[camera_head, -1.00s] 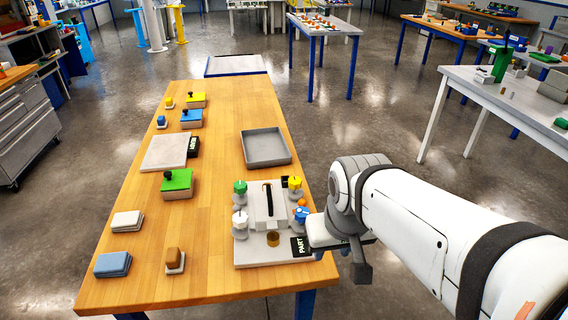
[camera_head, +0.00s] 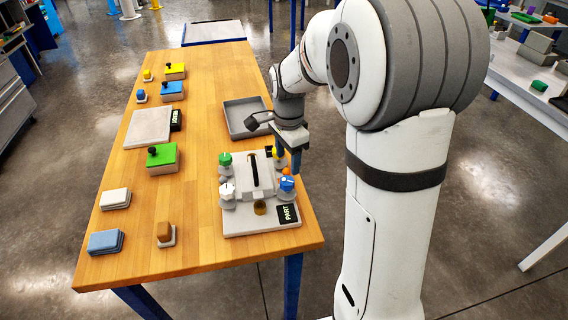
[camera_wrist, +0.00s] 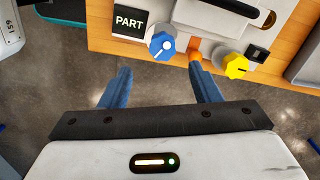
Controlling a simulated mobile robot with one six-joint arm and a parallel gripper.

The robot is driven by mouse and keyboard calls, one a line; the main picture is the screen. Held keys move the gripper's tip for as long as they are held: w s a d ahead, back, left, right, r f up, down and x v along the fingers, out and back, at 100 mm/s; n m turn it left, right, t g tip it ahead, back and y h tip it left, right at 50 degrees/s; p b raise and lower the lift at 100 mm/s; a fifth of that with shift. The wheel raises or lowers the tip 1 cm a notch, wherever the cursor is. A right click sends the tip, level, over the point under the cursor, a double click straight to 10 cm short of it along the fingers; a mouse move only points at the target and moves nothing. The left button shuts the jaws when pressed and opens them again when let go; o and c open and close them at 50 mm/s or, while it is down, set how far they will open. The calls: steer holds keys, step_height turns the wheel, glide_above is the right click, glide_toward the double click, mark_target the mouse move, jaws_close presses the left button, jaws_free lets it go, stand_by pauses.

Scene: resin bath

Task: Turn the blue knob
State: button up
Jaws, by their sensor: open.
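The blue knob (camera_head: 287,184) sits on the front right corner of the grey fixture plate, beside the PART label (camera_head: 288,213). In the wrist view the blue knob (camera_wrist: 162,46) shows a white pointer line and lies beyond the fingertips, roughly between their lines. My gripper (camera_head: 295,163) points down just behind the blue knob in the head view, partly hiding the yellow knob. The wrist view shows my gripper (camera_wrist: 163,82) with its two blue fingers apart and nothing between them. The fingers look clear of the knob.
The yellow knob (camera_wrist: 236,66) and an orange piece (camera_wrist: 195,55) are close to the blue knob. Green (camera_head: 225,160) and white (camera_head: 227,191) knobs stand on the plate's left. A grey tray (camera_head: 232,121) lies behind. Open floor shows below the table edge in the wrist view.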

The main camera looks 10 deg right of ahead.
mark_target(287, 180)
steer(key=shift+w+f+m, duration=0.25)
steer(key=shift+f+m, duration=0.05)
steer(key=shift+f, duration=0.35)
step_height(287, 180, down, 7)
steer(key=shift+r+p, duration=0.1)
steer(key=shift+p, duration=0.2)
steer(key=shift+c, duration=0.4)
steer(key=c, duration=0.9)
